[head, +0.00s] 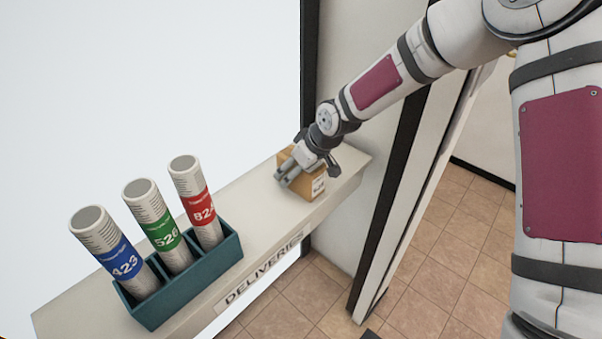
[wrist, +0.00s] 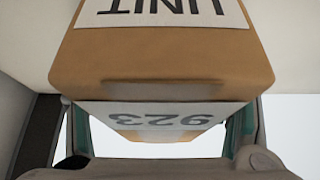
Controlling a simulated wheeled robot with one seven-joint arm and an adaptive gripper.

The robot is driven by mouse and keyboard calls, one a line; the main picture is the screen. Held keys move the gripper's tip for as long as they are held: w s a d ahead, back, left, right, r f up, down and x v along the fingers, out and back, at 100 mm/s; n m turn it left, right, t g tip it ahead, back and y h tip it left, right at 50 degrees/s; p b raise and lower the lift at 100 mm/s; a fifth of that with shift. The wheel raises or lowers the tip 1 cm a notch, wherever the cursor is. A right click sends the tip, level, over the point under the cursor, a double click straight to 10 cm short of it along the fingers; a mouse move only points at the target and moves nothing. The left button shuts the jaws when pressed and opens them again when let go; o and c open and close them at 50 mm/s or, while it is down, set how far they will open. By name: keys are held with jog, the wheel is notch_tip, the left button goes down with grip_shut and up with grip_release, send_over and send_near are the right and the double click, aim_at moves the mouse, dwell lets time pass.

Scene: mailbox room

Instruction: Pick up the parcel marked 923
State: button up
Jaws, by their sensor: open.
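The parcel (head: 307,184) is a brown cardboard box with a white label, standing at the far right end of the deliveries shelf. In the wrist view the parcel (wrist: 165,65) fills the middle, close up. Its labels show "UNIT" and "923", both upside down. My gripper (head: 308,170) is right at the parcel in the head view, with its fingers spread around it. In the wrist view a finger shows on each side of the parcel, with the box between them. I cannot tell whether either finger touches it.
The pale shelf (head: 258,205) carries a "DELIVERIES" sign on its front. A teal rack (head: 190,285) with three tubes, marked blue 423, green 526 and red 82-something, stands at its left end. Clear shelf lies between rack and parcel. A wall and dark frame (head: 395,165) stand right of the shelf.

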jog(key=shift+f, duration=0.25)
dwell(0.4)
jog(key=shift+r, duration=0.1)
jog(key=c, duration=1.7)
